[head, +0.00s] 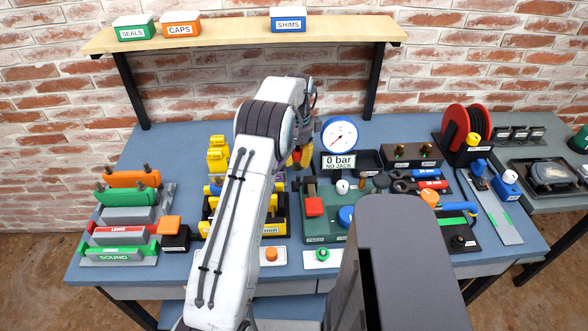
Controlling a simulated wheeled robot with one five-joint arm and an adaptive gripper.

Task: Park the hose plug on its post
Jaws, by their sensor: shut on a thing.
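My gripper (301,154) is behind the upper part of my arm, near the middle of the bench and left of the round gauge. Yellow and red parts show at its end, but my arm hides much of it. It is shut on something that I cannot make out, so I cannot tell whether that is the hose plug. I cannot pick out the plug's post with certainty. A black base with a short dark post (459,240) stands at the front right. A dark block with two brass fittings (412,153) stands right of the gauge.
The gauge (339,135) has a sign reading "0 bar NO JACK". A green pump-like unit (325,229) stands below it. A red reel (458,121) stands at the right. Green and orange blocks (128,191) stand left. A shelf (225,38) overhangs the back. Bench at back left is clear.

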